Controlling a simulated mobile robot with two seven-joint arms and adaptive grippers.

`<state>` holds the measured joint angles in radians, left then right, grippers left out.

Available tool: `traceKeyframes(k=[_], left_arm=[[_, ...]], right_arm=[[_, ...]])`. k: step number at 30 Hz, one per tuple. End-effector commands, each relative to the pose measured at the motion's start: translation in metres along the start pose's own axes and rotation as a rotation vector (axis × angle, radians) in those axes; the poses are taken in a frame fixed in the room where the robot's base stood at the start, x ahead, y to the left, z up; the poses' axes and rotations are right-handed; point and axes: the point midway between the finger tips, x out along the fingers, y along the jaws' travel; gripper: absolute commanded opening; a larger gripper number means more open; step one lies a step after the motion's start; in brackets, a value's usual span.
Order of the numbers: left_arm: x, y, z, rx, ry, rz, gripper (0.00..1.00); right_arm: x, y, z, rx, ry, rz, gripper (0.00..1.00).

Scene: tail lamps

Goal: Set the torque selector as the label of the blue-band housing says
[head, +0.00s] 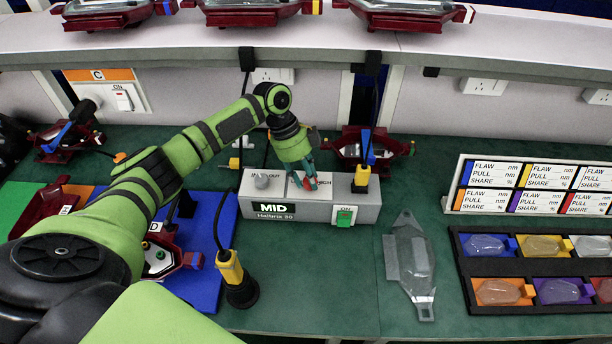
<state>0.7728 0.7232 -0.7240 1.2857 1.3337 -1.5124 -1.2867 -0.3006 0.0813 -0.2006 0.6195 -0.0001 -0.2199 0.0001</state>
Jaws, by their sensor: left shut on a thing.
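A grey control box (285,212) labelled "Halteris 90" stands on the green bench, with a lit display (273,208) reading "MID". My left gripper (307,182) points down onto its top panel, shut on a small red knob (311,184), apparently the torque selector. The gripper hides part of the panel lettering; only "IGH" shows beside it. A dark red housing with a blue band (166,8) sits on the upper shelf at left. I cannot read its label. My right gripper is out of view.
A grey round knob (262,182) and a green switch (344,216) are on the box. Yellow-and-black tools (361,178) (231,272) stand close by. A clear lens (411,262) lies to the right, before a black lens tray (462,272) and label board (453,202).

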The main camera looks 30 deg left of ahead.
Motion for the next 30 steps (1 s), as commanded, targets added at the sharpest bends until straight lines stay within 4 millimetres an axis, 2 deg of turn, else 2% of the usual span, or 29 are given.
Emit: traceKeyframes(k=[1, 6, 7, 8, 20, 23, 30], left_arm=[[-0.004, -0.005, -0.006, 0.007, 0.013, -0.017, 0.04], [-0.004, -0.005, -0.006, 0.006, 0.014, -0.017, 0.04], [-0.004, -0.005, -0.007, 0.006, 0.014, -0.017, 0.45], [-0.004, -0.005, -0.007, 0.006, 0.014, -0.017, 0.57], [-0.006, -0.002, -0.004, 0.001, 0.006, -0.008, 0.58], [-0.017, -0.003, -0.009, 0.005, 0.005, -0.01, 0.58], [-0.06, -0.004, -0.029, 0.006, 0.006, -0.011, 0.58]], right_arm=[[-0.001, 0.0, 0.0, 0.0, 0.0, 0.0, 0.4], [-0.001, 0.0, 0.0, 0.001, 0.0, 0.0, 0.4], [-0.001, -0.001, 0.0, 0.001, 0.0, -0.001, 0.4], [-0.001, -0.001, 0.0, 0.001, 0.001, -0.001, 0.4], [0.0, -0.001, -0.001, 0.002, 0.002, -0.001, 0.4], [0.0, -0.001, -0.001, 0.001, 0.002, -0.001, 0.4], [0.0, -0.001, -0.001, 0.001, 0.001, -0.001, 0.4]])
